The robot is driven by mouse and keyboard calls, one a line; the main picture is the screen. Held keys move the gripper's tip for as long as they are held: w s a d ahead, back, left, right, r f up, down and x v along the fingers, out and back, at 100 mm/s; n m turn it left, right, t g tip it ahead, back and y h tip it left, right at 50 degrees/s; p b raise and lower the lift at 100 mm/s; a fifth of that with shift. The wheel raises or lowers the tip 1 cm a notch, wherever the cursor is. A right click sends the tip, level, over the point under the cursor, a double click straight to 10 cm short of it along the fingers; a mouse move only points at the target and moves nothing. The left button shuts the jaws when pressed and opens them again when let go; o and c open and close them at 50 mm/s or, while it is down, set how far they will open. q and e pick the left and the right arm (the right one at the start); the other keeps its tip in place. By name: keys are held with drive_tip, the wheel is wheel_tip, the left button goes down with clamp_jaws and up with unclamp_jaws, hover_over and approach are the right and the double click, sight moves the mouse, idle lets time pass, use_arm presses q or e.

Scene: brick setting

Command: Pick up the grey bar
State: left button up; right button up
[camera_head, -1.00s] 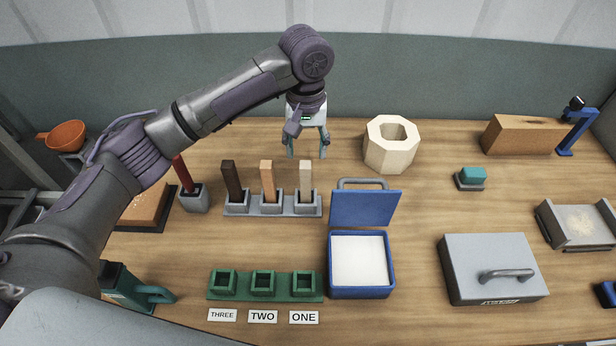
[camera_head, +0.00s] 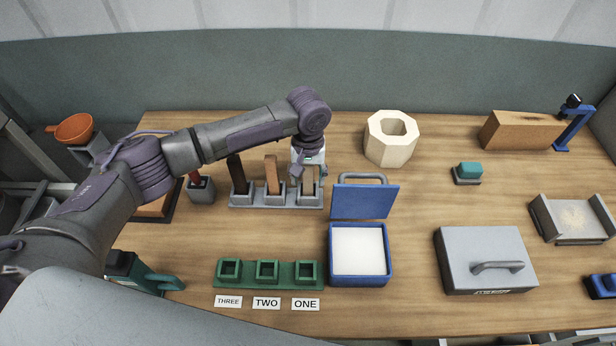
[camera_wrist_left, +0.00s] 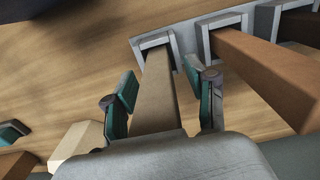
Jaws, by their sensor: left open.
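The grey bar (camera_head: 308,188) stands upright in the right-hand socket of the grey three-socket holder (camera_head: 276,207); my gripper hides its upper part in the head view. In the left wrist view the bar (camera_wrist_left: 157,98) runs between the two fingers, its foot in its square socket (camera_wrist_left: 153,42). My left gripper (camera_head: 308,178) is open, its fingers on either side of the bar; gaps show beside it. My right gripper is not in view.
An orange-brown bar (camera_head: 272,176) and a dark brown bar (camera_head: 237,176) stand close by in the same holder. A blue open-lidded box (camera_head: 361,280) is at the right front. A green three-socket holder (camera_head: 268,284) stands in front. A cream octagonal ring (camera_head: 391,150) is behind right.

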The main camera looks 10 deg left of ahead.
use_arm(q)
clamp_jaws()
